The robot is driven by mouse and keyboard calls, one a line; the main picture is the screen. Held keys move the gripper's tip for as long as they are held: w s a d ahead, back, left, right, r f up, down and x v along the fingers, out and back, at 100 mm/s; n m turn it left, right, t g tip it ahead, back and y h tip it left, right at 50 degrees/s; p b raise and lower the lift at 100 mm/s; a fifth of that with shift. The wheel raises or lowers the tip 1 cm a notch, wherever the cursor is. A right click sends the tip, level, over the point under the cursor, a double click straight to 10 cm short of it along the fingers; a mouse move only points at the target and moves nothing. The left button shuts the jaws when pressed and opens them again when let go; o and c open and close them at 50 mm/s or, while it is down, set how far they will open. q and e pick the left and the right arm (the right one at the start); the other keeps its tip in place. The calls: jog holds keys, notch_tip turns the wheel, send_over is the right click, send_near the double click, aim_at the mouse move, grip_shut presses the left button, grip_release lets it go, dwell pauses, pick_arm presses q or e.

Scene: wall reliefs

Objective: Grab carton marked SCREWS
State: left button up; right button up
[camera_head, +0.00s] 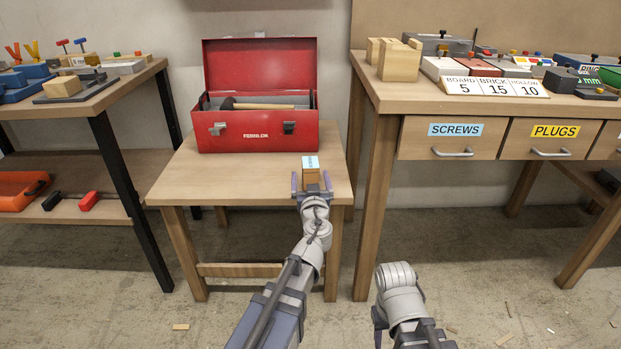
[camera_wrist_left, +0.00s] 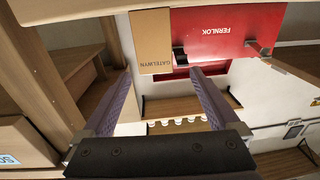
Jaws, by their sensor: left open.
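A small brown carton (camera_head: 312,177) with a light blue label on top stands near the front right of the small wooden table; the label is too small to read. In the left wrist view a brown carton (camera_wrist_left: 150,42) shows the word GATELWYN, and I cannot read SCREWS on it. My left gripper (camera_head: 311,184) is open at the carton, one finger to each side in the head view. In the left wrist view the carton lies between and just beyond the fingertips (camera_wrist_left: 160,73). Of my right arm only links show, at the bottom.
An open red toolbox (camera_head: 257,132) with a hammer stands behind the carton. At right, a workbench (camera_head: 393,97) has drawers labelled SCREWS (camera_head: 455,140) and PLUGS (camera_head: 551,142). A shelf bench (camera_head: 128,80) stands at left. The small table's front left (camera_head: 215,180) is clear.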

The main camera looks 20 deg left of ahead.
aim_at(310, 158)
pick_arm(q)
jog(key=shift+d+x, duration=0.15)
jog(key=shift+x, duration=1.75)
jog(key=shift+d+x, duration=0.15)
jog(key=shift+x, duration=1.75)
grip_shut()
